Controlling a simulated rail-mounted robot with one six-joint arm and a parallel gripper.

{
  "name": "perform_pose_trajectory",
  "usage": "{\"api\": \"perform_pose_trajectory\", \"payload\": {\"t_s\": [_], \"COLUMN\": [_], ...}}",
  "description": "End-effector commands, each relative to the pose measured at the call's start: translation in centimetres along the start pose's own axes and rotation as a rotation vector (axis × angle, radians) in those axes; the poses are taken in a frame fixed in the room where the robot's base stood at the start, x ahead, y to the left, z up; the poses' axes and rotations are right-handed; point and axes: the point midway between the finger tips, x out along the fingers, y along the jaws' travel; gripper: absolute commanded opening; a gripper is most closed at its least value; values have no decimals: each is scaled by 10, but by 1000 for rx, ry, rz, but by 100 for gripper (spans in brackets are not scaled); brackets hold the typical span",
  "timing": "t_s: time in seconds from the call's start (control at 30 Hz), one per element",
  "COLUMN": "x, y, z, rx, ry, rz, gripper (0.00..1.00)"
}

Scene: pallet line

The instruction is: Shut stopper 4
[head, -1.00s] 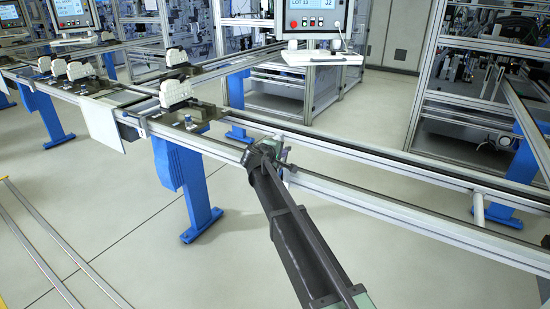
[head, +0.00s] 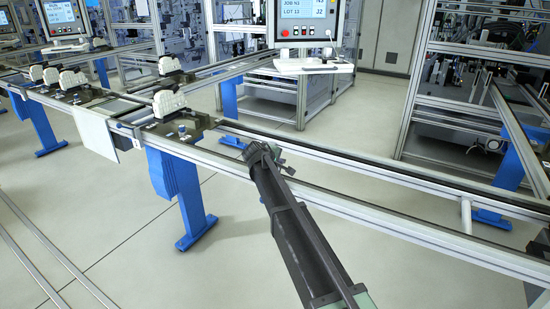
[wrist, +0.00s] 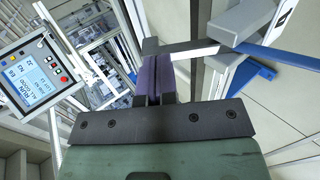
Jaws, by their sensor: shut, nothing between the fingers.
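My gripper (head: 274,158) is at the end of my arm, over the near conveyor rail in the head view. In the wrist view its purple fingers (wrist: 158,80) are together with nothing between them. A small device with a blue cap (head: 183,131) stands on the rail to the left of my gripper, beside a pallet (head: 172,136) carrying a white block (head: 168,103). It may be a stopper; no number is readable, so I cannot tell which one is stopper 4. My gripper is apart from this device.
More pallets with white blocks (head: 72,79) stand farther left on the line. A white panel (head: 97,134) hangs on the near side. Blue legs (head: 182,195) hold the rail. A screen on a stand (head: 308,20) is behind. The conveyor right of my gripper is empty.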

Motion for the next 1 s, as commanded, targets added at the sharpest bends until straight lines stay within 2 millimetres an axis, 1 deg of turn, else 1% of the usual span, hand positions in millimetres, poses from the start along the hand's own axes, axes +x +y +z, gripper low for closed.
{"api": "perform_pose_trajectory", "payload": {"t_s": [0.03, 0.1, 0.17, 0.7, 1.0], "x": [1, 6, 12, 49, 63], "y": [9, 8, 5, 4, 0], "z": [-1, -1, -1, 0, 0], "rx": [2, 1, 1, 0, 0], "ry": [-2, 0, 1, 1, 1], "rz": [-41, -91, -104, -100, -100], "gripper": [0, 0, 0, 0, 0]}}
